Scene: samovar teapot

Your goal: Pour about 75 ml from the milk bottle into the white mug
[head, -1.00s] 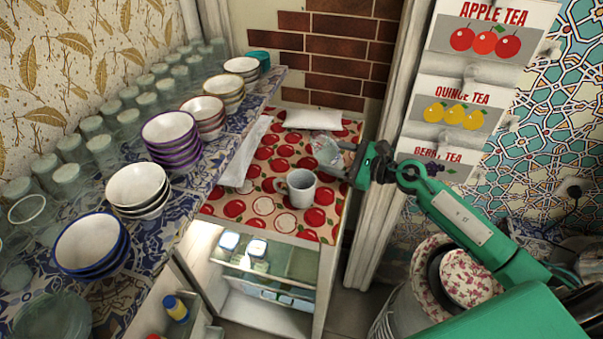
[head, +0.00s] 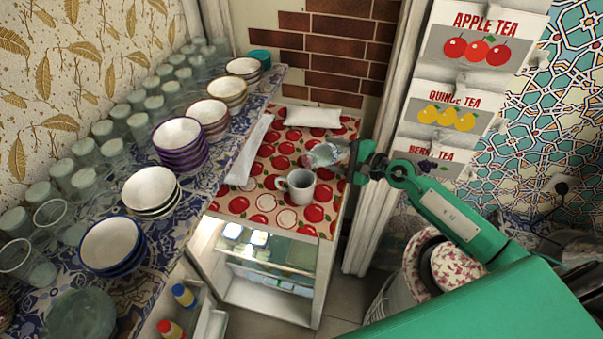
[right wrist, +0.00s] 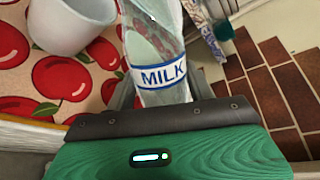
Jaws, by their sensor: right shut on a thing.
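The white mug (head: 299,186) stands upright on the cloth with red apples (head: 262,207), its handle to the left. In the right wrist view the mug (right wrist: 72,24) is at the upper left. My right gripper (head: 349,163) is shut on the milk bottle (head: 324,154), just above and right of the mug. The bottle lies tilted far over, its mouth end to the left, near the mug's rim. Its "MILK" label shows in the right wrist view (right wrist: 163,76). I cannot make out any milk stream or the level inside the mug. My left gripper is out of view.
A shelf with stacked bowls (head: 180,140) and several glasses runs along the left. A white packet (head: 312,117) lies behind the mug.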

